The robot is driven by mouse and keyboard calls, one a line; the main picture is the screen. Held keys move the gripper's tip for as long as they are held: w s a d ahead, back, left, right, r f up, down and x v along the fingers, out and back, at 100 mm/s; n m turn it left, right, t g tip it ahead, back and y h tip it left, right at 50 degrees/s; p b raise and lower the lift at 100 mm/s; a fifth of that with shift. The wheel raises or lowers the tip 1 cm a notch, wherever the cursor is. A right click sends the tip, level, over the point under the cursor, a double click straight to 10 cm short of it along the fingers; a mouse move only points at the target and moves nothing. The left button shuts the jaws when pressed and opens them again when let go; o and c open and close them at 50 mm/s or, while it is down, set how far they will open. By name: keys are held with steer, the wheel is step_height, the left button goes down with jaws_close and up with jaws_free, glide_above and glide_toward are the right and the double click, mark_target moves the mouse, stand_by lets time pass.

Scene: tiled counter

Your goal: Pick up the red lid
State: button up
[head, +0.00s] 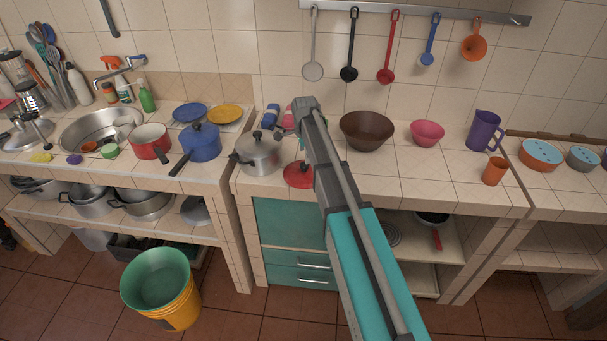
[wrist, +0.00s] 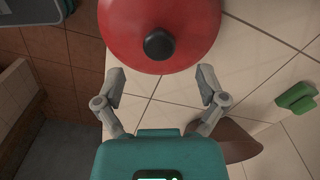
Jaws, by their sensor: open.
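The red lid (head: 295,180) lies on the tiled counter near its front edge, just right of the silver pot; my arm hides part of it in the head view. In the wrist view the lid (wrist: 190,22) fills the top middle, cut off by the frame, with its round black knob (wrist: 159,45) facing the camera. My gripper (wrist: 162,75) is open and empty, its two fingers spread below the knob in that picture, one to each side. The fingertips appear apart from the knob. In the head view the fingers are mostly hidden by the arm.
A silver pot (head: 259,152) stands close left of the lid. A brown bowl (head: 366,128), a pink bowl (head: 427,132) and a purple pitcher (head: 484,130) stand to the right. Utensils hang on the wall rail (head: 420,12).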

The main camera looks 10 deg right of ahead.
mark_target(304, 164)
steer(key=shift+f+b, duration=2.4)
steer(key=shift+f, duration=0.1)
jaws_close()
